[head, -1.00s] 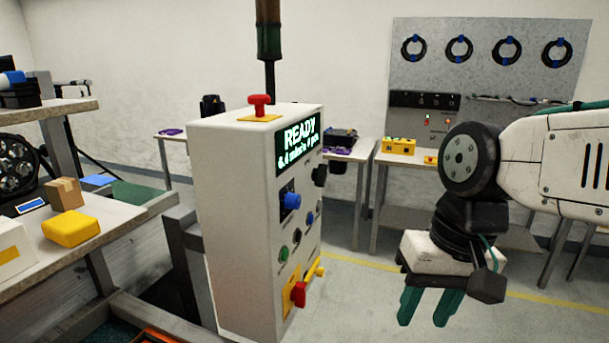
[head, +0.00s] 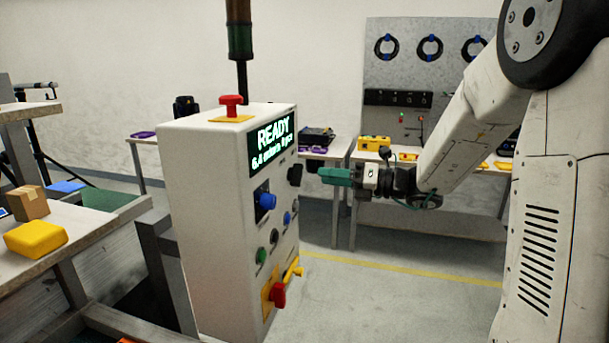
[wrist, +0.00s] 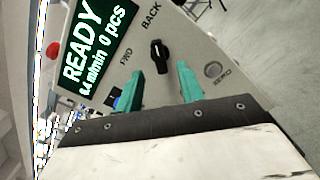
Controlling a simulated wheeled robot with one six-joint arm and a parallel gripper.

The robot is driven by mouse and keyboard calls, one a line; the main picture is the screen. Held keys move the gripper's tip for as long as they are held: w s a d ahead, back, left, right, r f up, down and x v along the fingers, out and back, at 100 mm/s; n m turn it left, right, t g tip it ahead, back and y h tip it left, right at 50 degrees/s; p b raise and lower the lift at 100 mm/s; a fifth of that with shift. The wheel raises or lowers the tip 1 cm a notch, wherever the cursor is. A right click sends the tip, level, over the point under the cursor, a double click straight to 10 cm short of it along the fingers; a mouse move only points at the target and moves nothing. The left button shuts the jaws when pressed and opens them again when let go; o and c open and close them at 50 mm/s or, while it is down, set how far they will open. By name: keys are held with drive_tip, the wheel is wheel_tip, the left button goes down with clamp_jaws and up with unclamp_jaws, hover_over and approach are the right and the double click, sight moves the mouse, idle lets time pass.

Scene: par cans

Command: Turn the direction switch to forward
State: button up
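The direction switch (wrist: 157,50) is a black knob on the panel in the wrist view. It has the label FWD to its left and BACK above it, and its pale mark is at the upper end, toward BACK. In the head view it is the black knob (head: 295,174) on the right face of the white control box (head: 200,200). My gripper (wrist: 158,72) has its two green fingers spread, one on each side below the knob, with nothing between them. In the head view my gripper (head: 320,174) reaches level from the right, close to the knob; contact cannot be told.
A lit READY screen (head: 270,142) is beside the switch. A red mushroom button (head: 231,104) tops the box. A blue knob (head: 265,200), small buttons and a red handle (head: 278,294) are lower down. Tables stand behind; the floor right of the box is clear.

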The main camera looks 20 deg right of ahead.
sight(302, 174)
drive_tip(key=x, duration=0.6)
drive_tip(key=shift+w+a, duration=0.2)
drive_tip(key=shift+a, duration=0.15)
clamp_jaws()
